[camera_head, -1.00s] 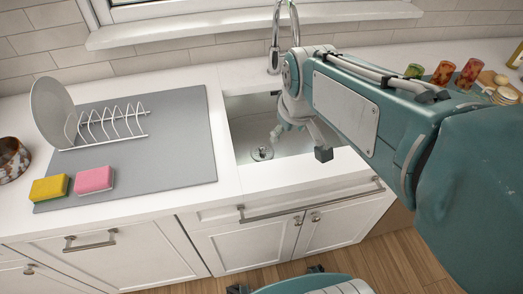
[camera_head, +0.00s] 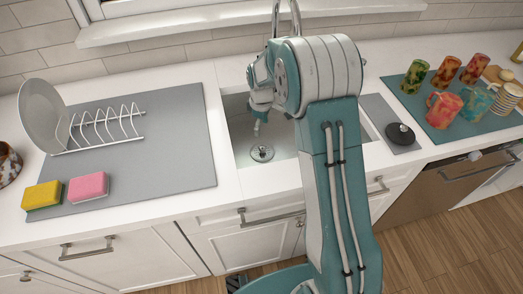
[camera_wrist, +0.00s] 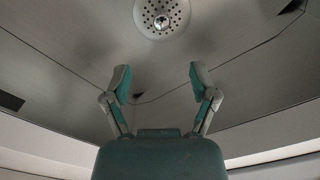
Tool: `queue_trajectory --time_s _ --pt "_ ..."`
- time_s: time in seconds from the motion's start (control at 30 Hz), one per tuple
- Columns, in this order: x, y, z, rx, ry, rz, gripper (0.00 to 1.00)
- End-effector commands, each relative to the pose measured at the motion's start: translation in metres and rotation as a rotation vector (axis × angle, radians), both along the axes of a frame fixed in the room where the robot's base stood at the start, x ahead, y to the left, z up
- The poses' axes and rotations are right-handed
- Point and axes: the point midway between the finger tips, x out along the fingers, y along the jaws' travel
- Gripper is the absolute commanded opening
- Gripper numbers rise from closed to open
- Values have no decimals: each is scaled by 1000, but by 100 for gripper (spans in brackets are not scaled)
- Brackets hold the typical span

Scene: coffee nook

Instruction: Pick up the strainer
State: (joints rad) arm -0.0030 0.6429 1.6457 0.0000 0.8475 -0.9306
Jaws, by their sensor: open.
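The strainer (camera_head: 262,153) is a small round metal piece with holes and a centre knob, sitting on the floor of the sink (camera_head: 243,120). In the wrist view the strainer (camera_wrist: 161,18) is at the top centre, ahead of my fingertips and apart from them. My gripper (camera_head: 257,128) is inside the sink area above the strainer, partly hidden by my arm. In the wrist view my gripper (camera_wrist: 158,80) has its two fingers spread wide with nothing between them.
A grey mat with a dish rack (camera_head: 105,127), a plate (camera_head: 41,113), a yellow sponge (camera_head: 42,195) and a pink sponge (camera_head: 88,187) lies left of the sink. The faucet (camera_head: 275,18) stands behind. Several cups (camera_head: 444,108) and a black round item (camera_head: 400,134) are right.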

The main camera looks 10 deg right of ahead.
Motion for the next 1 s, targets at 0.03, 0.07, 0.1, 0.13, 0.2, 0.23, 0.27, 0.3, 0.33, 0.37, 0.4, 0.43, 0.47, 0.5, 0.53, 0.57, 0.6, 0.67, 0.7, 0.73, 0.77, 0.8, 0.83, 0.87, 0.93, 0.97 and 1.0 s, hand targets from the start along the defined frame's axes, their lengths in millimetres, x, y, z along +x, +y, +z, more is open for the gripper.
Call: queue_trajectory --time_s 0.03,0.07,0.1,0.13,0.2,0.23,0.27,0.3,0.33,0.37,0.4,0.43,0.47,0.5,0.53,0.57,0.6,0.67,0.7,0.73,0.77,0.8,0.83,0.87,0.93,0.97,1.0 --pt "2 0 -4 0 3 6 75" --pt "2 0 -6 0 5 9 75" --pt "2 0 -10 0 6 11 75" --pt "2 0 -13 0 7 12 75" --pt "1 0 -23 0 9 11 75" --pt "1 0 -29 0 9 11 75" --pt "1 0 -34 0 10 11 75" --pt "1 0 -41 0 9 11 75" --pt "1 0 -46 0 9 10 75" --pt "1 0 -50 0 9 10 75" --pt "1 0 -54 0 8 10 75" --pt "1 0 -57 0 6 10 75" --pt "1 0 -59 0 6 10 75" --pt "1 0 -61 0 6 10 75" --pt "1 0 -63 0 7 10 75" --pt "0 0 -66 0 7 9 75" --pt "-1 0 -70 0 8 9 75" --pt "-2 -1 -79 0 9 9 75" --pt "-3 -1 -86 0 10 9 75" --pt "-4 -1 -91 0 9 9 75" --pt "-4 -1 -96 0 9 9 75" --pt "-4 -1 -102 0 8 9 75" --pt "-4 -1 -105 0 6 9 75" --pt "-3 -1 -108 -1 6 9 75" --pt "-3 -1 -112 -1 5 9 75" --pt "-3 -1 -113 -1 4 9 75" --pt "-3 -1 -114 -1 3 9 75"
